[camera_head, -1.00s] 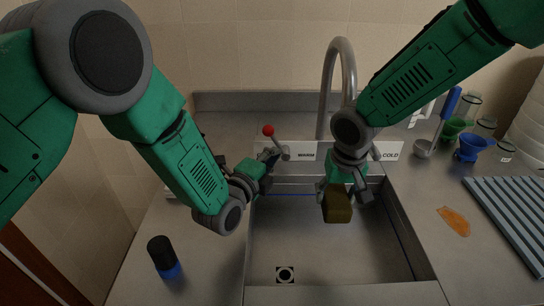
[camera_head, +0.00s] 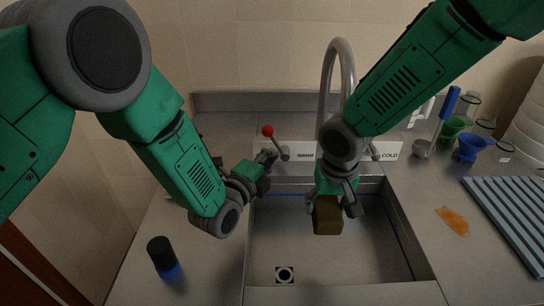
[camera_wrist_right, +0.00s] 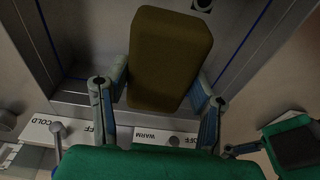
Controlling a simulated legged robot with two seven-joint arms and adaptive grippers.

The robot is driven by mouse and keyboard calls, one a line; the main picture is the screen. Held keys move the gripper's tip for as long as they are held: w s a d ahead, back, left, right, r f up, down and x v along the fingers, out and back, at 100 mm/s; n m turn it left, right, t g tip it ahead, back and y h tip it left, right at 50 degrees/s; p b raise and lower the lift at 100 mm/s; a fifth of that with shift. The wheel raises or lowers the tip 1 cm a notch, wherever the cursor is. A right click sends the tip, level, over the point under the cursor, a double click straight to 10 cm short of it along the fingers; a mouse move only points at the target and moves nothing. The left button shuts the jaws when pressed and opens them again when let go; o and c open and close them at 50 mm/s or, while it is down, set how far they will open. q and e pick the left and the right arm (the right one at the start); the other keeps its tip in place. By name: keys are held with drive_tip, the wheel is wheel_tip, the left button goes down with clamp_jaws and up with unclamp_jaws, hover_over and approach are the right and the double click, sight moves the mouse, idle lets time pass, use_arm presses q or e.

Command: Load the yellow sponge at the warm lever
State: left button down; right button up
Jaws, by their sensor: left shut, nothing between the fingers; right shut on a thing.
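The yellow sponge (camera_head: 328,217) looks dark olive-brown in this light. My right gripper (camera_head: 333,196) is shut on it and holds it over the sink basin (camera_head: 290,240), under the tap. In the right wrist view the sponge (camera_wrist_right: 170,58) sits between the two fingers. The warm lever (camera_head: 275,143) has a red ball end and leans up to the left, beside the WARM label (camera_head: 305,155). My left gripper (camera_head: 268,160) is shut and empty, close beside the lever's base; I cannot tell whether it touches the lever.
The curved tap (camera_head: 331,75) rises behind my right arm.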

sight(317, 217)
drive_tip(key=shift+s+a, duration=1.3)
drive_tip(key=shift+s, duration=0.3)
drive_tip(key=s+a+r+p, duration=0.3)
drive_tip(key=s+r+p, duration=0.1)
drive_tip(key=shift+a, duration=0.2)
idle(0.5)
drive_tip(key=shift+r, duration=0.1)
idle(0.7)
